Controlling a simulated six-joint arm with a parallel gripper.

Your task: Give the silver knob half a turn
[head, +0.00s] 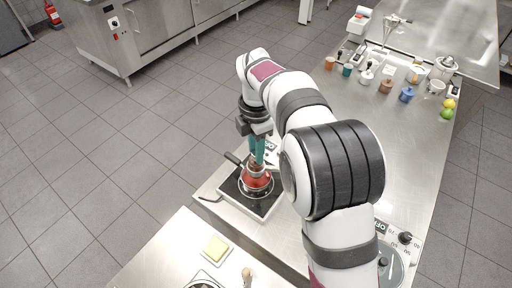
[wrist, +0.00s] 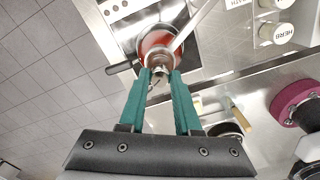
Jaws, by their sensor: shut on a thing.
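My gripper (head: 258,163) points down with its two teal fingers over a red pot (head: 257,182) on a black-topped hob (head: 262,207). In the wrist view the fingertips (wrist: 160,72) are close together on a small silver piece, which looks like the silver knob (wrist: 160,64), at the near side of the red pot (wrist: 153,41). The fingers hide part of it, and its turn angle cannot be read.
A black knob (head: 404,237) sits on a marked panel to the right. Several small pots, jars and fruit (head: 447,108) stand on the far right counter. A silver rod (wrist: 198,23) crosses the wrist view near the pot.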

